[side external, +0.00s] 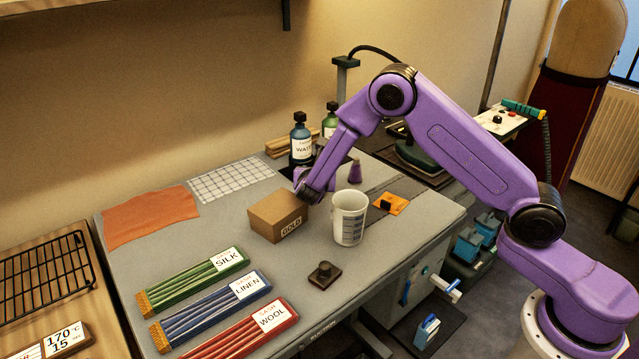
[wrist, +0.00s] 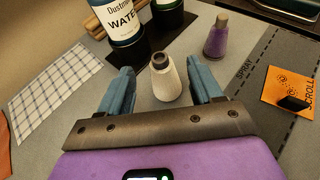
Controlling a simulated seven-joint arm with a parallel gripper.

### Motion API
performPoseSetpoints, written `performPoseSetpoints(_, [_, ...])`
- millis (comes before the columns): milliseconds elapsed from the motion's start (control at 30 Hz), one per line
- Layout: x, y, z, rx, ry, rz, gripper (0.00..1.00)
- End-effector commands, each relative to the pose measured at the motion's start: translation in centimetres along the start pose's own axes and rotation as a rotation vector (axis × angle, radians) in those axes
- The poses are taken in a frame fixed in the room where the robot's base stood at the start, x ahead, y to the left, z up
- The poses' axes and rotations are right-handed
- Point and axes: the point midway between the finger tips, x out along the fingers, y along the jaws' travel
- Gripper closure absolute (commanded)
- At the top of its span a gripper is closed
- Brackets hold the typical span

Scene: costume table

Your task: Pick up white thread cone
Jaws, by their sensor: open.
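The white thread cone (wrist: 166,80) stands upright on the grey table in the wrist view, with a dark top. My gripper (wrist: 163,88) is open, with one blue-grey finger to the left of the cone and the other to its right. The cone lies between the finger lines, near the tips, and I see gaps on both sides. In the side external view my gripper (side external: 310,194) is low over the table behind the cardboard box, and the white cone is hidden there.
A purple thread cone (wrist: 216,36) stands to the right. A water bottle (wrist: 121,22) stands behind left on a dark mat. The cardboard box (side external: 277,215) and a white measuring cup (side external: 349,218) stand close in front of my gripper. An orange scroll card (wrist: 291,91) lies right.

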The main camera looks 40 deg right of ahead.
Motion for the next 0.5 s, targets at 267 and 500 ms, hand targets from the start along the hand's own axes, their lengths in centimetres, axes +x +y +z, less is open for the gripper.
performPoseSetpoints(267, [4.0, -0.1, 0.0, 0.002, 0.001, -0.003, 0.35])
performPoseSetpoints(500, [4.8, -0.1, 0.0, 0.000, -0.001, 0.000, 0.35])
